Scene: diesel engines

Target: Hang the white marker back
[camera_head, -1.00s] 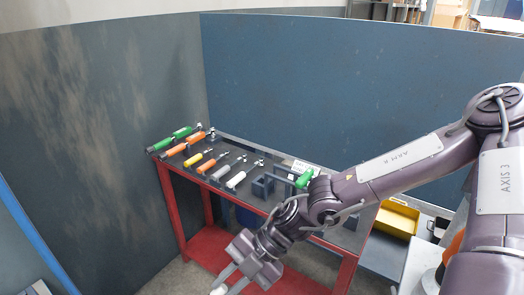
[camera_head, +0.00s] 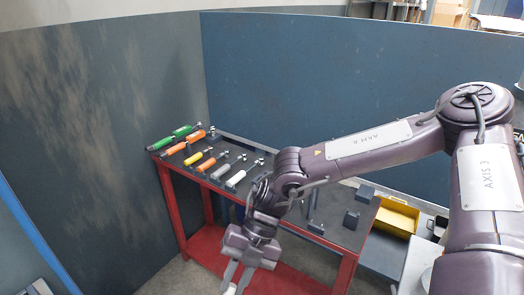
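My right arm reaches in from the right, across the front of the tool table. My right gripper (camera_head: 236,280) points down in front of the table at the bottom edge of the view. A small white piece (camera_head: 230,289), which looks like the white marker, shows at its fingertips, and the fingers seem closed on it. Most of it is cut off by the frame edge. My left gripper is not in view.
A red-framed table (camera_head: 177,212) with a dark top stands in the corner. Several handled tools lie in a row on its left, including a white-handled one (camera_head: 236,179). Dark blocks (camera_head: 351,219) stand at the right. A yellow bin (camera_head: 396,217) sits beyond the table.

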